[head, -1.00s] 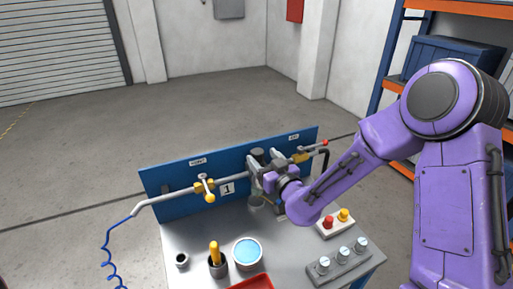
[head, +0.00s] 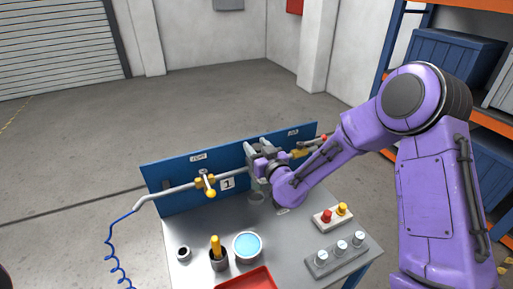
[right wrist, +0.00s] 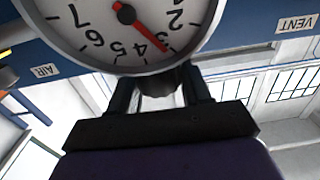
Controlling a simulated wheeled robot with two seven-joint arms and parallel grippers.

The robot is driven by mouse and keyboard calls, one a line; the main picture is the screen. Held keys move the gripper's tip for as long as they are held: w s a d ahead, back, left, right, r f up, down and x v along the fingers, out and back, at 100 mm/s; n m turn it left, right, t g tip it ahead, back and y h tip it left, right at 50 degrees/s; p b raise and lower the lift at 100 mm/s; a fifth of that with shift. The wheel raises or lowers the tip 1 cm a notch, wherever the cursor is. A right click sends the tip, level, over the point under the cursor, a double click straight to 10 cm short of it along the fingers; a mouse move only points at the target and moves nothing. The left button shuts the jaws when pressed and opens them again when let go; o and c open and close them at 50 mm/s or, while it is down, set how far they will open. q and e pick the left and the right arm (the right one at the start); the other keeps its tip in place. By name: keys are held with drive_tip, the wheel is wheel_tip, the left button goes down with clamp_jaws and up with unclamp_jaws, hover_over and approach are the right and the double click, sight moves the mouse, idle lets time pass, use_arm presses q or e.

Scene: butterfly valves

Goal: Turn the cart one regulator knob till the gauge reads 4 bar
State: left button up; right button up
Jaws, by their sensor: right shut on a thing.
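Cart one (head: 195,250) carries a blue panel (head: 172,203) marked 1 and a pipe line. In the right wrist view, the round white gauge (right wrist: 100,22) fills the top, with its red needle near the 3. In the head view my right gripper (head: 258,157) is at the middle of the pipe line and hides the knob. My left gripper is out of view.
A yellow-handled valve (head: 206,186) is on the pipe to the left. On the cart top are a blue-filled bowl (head: 247,247), a cup with a yellow handle (head: 218,258), a red tray (head: 246,281), a button box (head: 333,217) and a strip with knobs (head: 338,254).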

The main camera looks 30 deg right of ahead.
drive_tip(key=shift+h, duration=0.3)
drive_tip(key=m+h, duration=0.2)
drive_tip(key=shift+a+h+b, duration=0.1)
drive_tip(key=shift+h+b, duration=0.2)
drive_tip(key=shift+h, duration=0.1)
drive_tip(key=shift+m+g+h, duration=1.3)
drive_tip(key=shift+m+h, duration=0.6)
drive_tip(key=shift+h, duration=1)
drive_tip(key=o, duration=1)
